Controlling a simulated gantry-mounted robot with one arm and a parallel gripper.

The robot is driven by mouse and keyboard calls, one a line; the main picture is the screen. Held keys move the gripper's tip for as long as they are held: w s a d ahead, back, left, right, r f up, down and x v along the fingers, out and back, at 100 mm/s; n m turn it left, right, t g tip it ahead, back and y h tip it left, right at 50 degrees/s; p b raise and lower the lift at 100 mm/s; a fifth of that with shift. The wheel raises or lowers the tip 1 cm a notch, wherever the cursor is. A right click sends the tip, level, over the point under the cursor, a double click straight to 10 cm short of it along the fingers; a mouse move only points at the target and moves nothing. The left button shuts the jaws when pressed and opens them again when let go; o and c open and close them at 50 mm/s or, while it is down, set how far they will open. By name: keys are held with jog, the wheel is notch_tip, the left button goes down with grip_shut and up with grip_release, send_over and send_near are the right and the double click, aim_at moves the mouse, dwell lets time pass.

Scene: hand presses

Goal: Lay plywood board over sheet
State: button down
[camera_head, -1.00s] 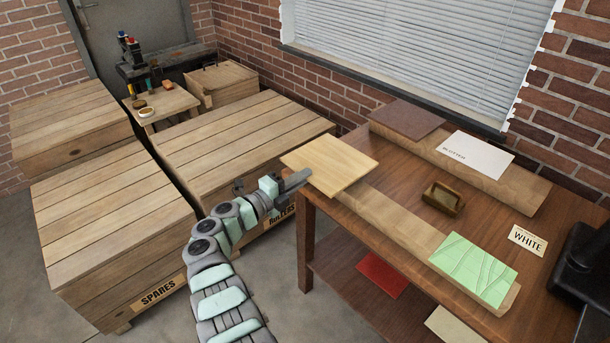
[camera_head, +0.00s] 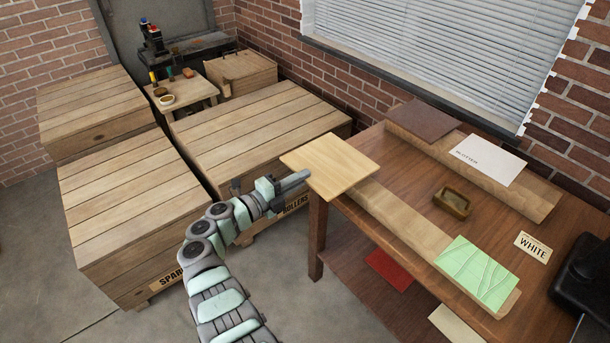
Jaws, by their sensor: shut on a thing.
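The plywood board (camera_head: 331,163) is a pale, flat square at the left end of the wooden table. My gripper (camera_head: 297,180) is shut on the board's left edge. The board covers the near end of a long plank; whether it touches the plank I cannot tell. A white sheet marked "BLOTTER" (camera_head: 488,159) lies on the back plank. A light green carved block (camera_head: 477,270) sits on the right end of the front plank.
A dark brown square (camera_head: 424,119) lies on the back plank's left end. A small brass-coloured tray (camera_head: 452,202) and a "WHITE" card (camera_head: 533,246) are on the table (camera_head: 400,185). A black press part (camera_head: 585,280) stands at the right. Wooden crates (camera_head: 255,130) fill the left.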

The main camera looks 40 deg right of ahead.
jog(key=a, duration=1.5)
jog(key=shift+w, duration=0.1)
